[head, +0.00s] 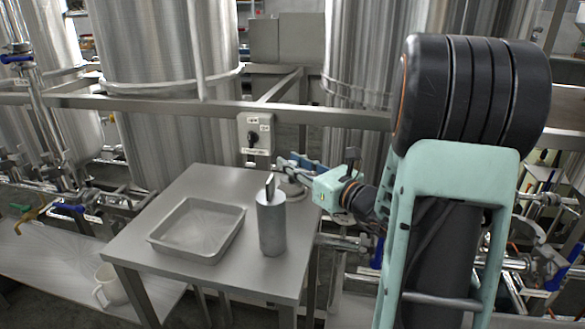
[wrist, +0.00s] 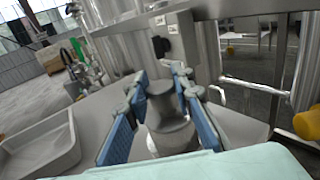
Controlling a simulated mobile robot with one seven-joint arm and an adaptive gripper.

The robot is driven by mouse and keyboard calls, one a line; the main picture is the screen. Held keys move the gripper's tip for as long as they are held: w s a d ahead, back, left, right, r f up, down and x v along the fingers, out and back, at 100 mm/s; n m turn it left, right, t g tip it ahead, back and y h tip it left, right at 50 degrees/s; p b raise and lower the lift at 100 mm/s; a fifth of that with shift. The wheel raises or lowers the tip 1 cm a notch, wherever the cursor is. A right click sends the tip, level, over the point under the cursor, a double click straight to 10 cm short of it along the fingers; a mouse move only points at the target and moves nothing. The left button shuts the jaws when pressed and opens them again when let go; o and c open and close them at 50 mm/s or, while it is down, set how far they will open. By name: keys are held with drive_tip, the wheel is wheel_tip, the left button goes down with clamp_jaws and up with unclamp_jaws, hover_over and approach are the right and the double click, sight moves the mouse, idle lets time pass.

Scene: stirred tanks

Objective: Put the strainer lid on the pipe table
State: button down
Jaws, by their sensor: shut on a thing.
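My gripper (head: 292,170) is over the back right part of the grey metal pipe table (head: 185,185), coming in from the right. In the wrist view its two blue-padded fingers (wrist: 160,108) stand on either side of a grey round metal piece, which I take for the strainer lid (wrist: 170,128), and are shut on it. In the head view the lid (head: 290,190) shows only partly below the fingers, low at the tabletop. I cannot tell whether it touches the table.
A grey cylinder (head: 271,228) with a dark upright piece on top stands at the table's front right, close to my gripper. A shallow metal tray (head: 200,258) lies left of it. A white mug (head: 110,287) stands lower left. A switch box (head: 256,134) hangs behind the table.

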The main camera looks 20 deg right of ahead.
drive_tip(key=shift+f, duration=0.2)
drive_tip(key=c, duration=1.7)
unclamp_jaws()
drive_tip(key=shift+r, duration=0.3)
drive_tip(key=p+v, duration=0.1)
drive_tip(key=v, duration=1.1)
drive_tip(key=shift+f+p, duration=0.1)
drive_tip(key=shift+p, duration=0.3)
